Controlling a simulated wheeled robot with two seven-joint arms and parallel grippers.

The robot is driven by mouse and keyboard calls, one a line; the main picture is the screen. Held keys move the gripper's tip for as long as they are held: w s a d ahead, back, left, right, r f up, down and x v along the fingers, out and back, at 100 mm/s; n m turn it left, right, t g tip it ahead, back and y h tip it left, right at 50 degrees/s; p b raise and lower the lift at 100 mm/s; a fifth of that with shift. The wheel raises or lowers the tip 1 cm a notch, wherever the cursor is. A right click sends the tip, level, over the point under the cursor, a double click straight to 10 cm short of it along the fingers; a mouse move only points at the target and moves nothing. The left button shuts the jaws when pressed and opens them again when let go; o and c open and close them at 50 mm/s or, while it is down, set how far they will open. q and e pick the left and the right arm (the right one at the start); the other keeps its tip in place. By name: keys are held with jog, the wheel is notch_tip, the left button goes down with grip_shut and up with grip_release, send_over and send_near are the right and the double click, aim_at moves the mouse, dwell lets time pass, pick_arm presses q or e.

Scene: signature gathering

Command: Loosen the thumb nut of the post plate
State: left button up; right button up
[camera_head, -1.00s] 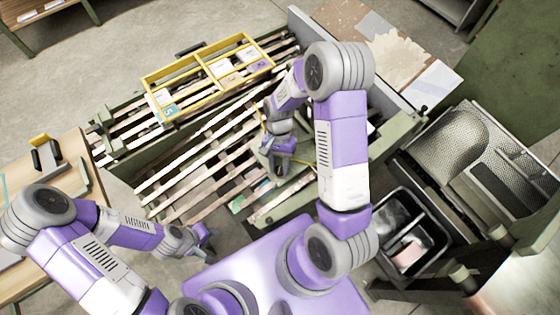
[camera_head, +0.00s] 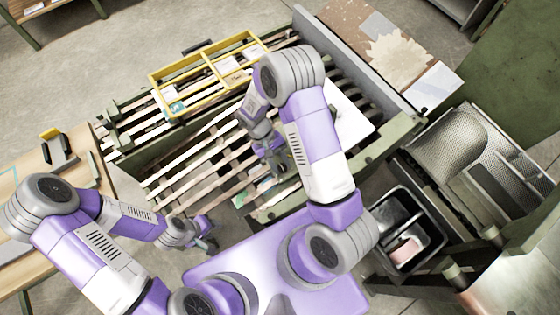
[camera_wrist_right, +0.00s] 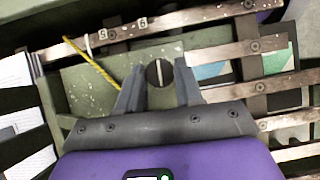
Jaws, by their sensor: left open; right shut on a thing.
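The thumb nut (camera_wrist_right: 159,73) is a dark round knob with a pale line across it, in the middle of the right wrist view. It stands on the green, speckled post plate (camera_wrist_right: 85,88), beside metal slats. My right gripper (camera_wrist_right: 158,80) has its two fingers on either side of the nut and is shut on it. In the head view my right gripper (camera_head: 275,158) is low over the slatted bed, and the nut cannot be made out there. My left gripper (camera_head: 208,238) is open and empty, in front of the bed at the left.
The slatted bed (camera_head: 190,160) has a yellow divided tray (camera_head: 205,72) on its far side. A white sheet (camera_head: 352,113) lies to the right of my right arm. A yellow cord (camera_wrist_right: 92,62) runs near the nut. A black bin (camera_head: 432,225) stands at the right.

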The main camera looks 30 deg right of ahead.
jog(key=shift+n, duration=0.4)
jog(key=o, duration=1)
jog(key=shift+o, duration=0.2)
jog(key=p+v, duration=0.1)
jog(key=v, duration=0.6)
jog(key=shift+a+r, duration=0.25)
jog(key=shift+p, duration=0.35)
